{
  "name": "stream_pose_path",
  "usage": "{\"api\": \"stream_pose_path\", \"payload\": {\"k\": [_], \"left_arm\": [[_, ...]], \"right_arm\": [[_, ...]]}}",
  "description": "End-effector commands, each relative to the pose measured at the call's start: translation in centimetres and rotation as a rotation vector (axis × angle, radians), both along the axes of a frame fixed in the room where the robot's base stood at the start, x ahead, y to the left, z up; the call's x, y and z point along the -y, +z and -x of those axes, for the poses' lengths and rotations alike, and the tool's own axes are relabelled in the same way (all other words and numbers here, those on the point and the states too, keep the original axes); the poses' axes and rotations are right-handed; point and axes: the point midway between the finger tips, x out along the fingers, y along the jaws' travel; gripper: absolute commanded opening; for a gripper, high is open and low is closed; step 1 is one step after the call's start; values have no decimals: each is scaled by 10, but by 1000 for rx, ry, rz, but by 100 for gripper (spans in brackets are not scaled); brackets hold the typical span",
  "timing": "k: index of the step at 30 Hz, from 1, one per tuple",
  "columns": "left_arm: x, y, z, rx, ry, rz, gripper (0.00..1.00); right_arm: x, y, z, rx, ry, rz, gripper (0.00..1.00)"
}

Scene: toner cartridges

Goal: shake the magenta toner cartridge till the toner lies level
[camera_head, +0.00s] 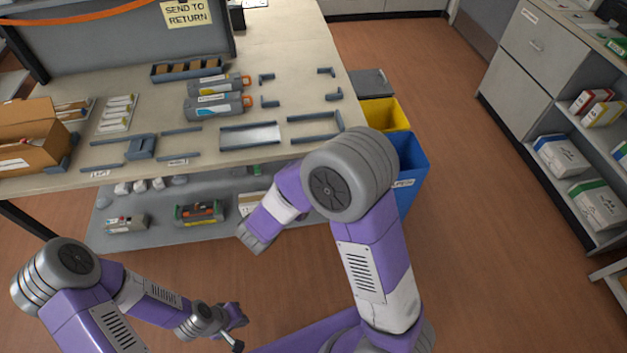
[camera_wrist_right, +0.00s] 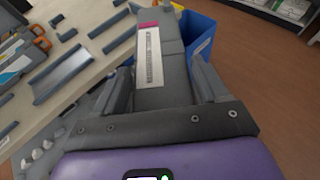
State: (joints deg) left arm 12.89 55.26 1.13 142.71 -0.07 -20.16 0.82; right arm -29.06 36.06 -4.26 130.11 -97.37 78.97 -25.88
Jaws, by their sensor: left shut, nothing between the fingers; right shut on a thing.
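The magenta toner cartridge (camera_wrist_right: 153,58) is a long grey body with a magenta patch and a pale printed label. It shows in the right wrist view, pointing away from the palm. My right gripper (camera_wrist_right: 163,82) is shut on it, with one finger on each side. In the head view my right forearm hides the cartridge, or it is too small to tell. My left gripper (camera_head: 237,343) is low in the head view, shut and empty, away from the table. The toner inside the cartridge cannot be seen.
Two grey cartridges with orange ends (camera_head: 216,106) lie on the table (camera_head: 285,50) beside a metal-floored tray (camera_head: 250,135) and small rails. A cardboard box (camera_head: 30,138) stands at left. Yellow (camera_head: 384,113) and blue (camera_head: 412,170) bins stand off the table's right end. Floor at right is open.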

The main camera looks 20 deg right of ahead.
Motion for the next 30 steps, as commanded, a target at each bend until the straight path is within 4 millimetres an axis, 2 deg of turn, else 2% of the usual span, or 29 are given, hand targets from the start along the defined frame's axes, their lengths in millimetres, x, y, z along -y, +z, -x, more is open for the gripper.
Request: {"api": "stream_pose_path", "payload": {"k": [5, 12, 18, 20, 30], "left_arm": [[0, 0, 0, 0, 0, 0, 0], [0, -2, 0, 0, 0, 0, 0], [0, -3, 0, 0, 0, 0, 0], [0, -3, 0, 0, 0, 0, 0], [0, -3, 0, 0, 0, 0, 0]], "right_arm": [[-1, 1, 1, 5, -3, 3, 0], [31, 1, -23, 7, -7, 1, 0], [43, 1, -33, 4, -2, 3, 0], [40, 1, -32, 4, 1, 2, 0], [-1, 2, 0, 5, 2, 3, 0]]}}
